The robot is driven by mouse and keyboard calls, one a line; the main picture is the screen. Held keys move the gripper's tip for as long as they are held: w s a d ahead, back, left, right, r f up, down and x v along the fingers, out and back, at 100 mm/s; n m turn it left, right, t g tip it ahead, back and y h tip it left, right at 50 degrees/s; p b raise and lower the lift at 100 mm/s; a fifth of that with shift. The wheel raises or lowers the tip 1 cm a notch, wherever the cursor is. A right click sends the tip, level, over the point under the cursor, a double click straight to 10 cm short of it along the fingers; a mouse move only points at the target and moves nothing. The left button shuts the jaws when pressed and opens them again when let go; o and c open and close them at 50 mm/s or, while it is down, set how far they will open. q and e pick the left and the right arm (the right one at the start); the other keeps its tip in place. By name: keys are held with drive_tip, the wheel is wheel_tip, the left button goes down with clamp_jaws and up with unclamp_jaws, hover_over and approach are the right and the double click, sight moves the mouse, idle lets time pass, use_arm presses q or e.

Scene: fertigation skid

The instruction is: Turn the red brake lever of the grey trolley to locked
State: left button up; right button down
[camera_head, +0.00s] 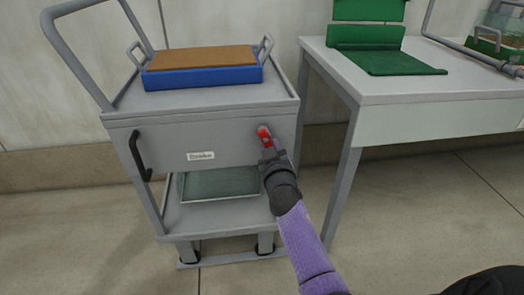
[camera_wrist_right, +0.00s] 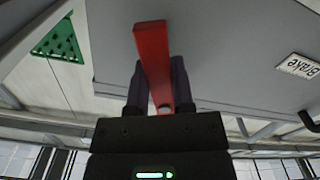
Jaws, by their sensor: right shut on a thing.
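The grey trolley (camera_head: 215,127) stands left of centre in the head view. Its red brake lever (camera_head: 264,136) is on the right part of the front panel, close to upright with its top leaning slightly left. My right gripper (camera_head: 268,153) reaches up to it from below and hides its lower part. In the right wrist view the red lever (camera_wrist_right: 152,55) lies between the two dark fingers of my right gripper (camera_wrist_right: 158,85), which are shut on it. A white label reading "Brake" (camera_wrist_right: 298,66) shows on the panel there. My left gripper is out of view.
On the trolley top lies a blue tray (camera_head: 205,77) with a brown top and grey handles. A black handle (camera_head: 139,157) is on the panel's left. A glassy tray (camera_head: 220,182) sits on the lower shelf. A white table (camera_head: 440,122) with green items stands close on the right.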

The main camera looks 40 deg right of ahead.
sight(277, 128)
drive_tip(key=n, duration=0.2)
drive_tip(key=d+n, duration=0.1)
drive_tip(key=shift+s+r+n+p, duration=0.3)
drive_tip(key=shift+n+p, duration=0.1)
drive_tip(key=n, duration=0.1)
drive_tip(key=r+n+p, duration=0.1)
drive_tip(key=n, duration=0.3)
drive_tip(key=shift+s+d+r, duration=0.2)
drive_tip(key=shift+s+d, duration=0.05)
drive_tip(key=shift+d, duration=0.1)
drive_tip(key=shift+r+n+p, duration=0.35)
drive_tip(key=shift+n+p, duration=0.15)
drive_tip(key=shift+n, duration=0.7)
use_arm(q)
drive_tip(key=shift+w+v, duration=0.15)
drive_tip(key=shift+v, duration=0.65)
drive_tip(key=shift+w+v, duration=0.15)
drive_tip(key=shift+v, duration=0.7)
use_arm(e)
drive_tip(key=shift+d+r+n, duration=0.1)
drive_tip(key=shift+r+n, duration=0.15)
drive_tip(key=shift+n, duration=0.75)
use_arm(q)
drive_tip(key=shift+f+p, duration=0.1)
drive_tip(key=shift+p, duration=0.2)
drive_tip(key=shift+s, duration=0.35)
